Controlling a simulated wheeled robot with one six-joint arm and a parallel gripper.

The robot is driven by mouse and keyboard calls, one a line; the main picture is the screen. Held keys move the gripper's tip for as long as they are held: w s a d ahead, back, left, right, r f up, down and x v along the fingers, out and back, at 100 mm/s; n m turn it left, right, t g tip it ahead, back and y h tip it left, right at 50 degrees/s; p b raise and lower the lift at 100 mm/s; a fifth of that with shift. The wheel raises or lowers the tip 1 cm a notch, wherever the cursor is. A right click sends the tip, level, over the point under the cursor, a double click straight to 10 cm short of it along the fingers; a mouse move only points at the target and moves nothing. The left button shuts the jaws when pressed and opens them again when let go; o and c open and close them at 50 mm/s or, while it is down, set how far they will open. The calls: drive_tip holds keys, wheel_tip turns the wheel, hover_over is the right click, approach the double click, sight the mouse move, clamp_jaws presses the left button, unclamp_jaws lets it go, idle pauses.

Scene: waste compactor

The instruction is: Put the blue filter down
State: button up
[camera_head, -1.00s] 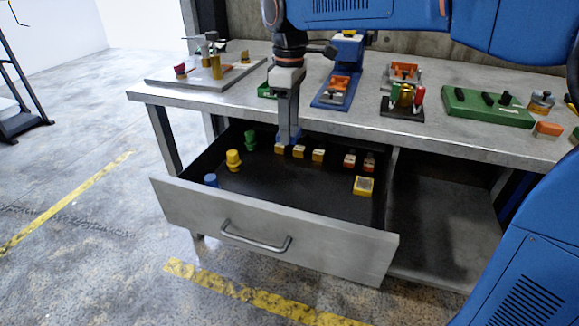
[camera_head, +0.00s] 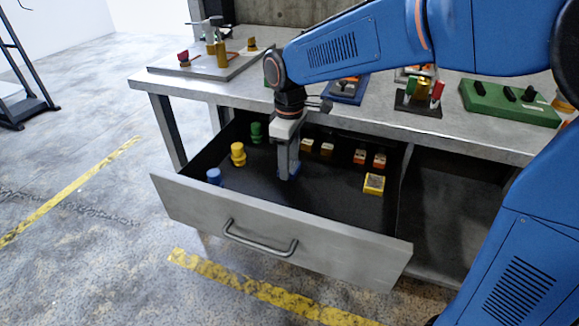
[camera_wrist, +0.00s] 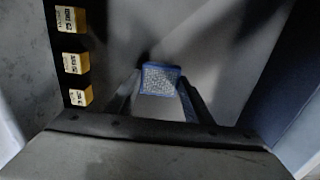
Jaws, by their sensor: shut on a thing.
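The blue filter (camera_wrist: 160,80) shows in the wrist view as a blue-edged block with a pale, speckled mesh face. It sits between the two fingertips of my gripper (camera_wrist: 160,92), which is shut on it. In the head view my gripper (camera_head: 287,174) points down inside the open drawer (camera_head: 285,232), over the middle of its dark floor. The filter is mostly hidden by the fingers there. I cannot tell whether it touches the drawer floor.
Blue (camera_head: 214,176), yellow (camera_head: 237,154) and green (camera_head: 256,132) round pieces stand at the drawer's left. Small yellow blocks (camera_head: 326,149) and orange-red blocks (camera_head: 379,160) line the back. A yellow filter (camera_head: 374,184) lies at the right. The bench top (camera_head: 450,130) overhangs the drawer's back.

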drive_tip(key=shift+f, duration=1)
drive_tip(key=shift+f, duration=0.1)
drive_tip(key=o, duration=1.1)
wheel_tip(320, 180, up, 12)
drive_tip(key=shift+r, duration=0.15)
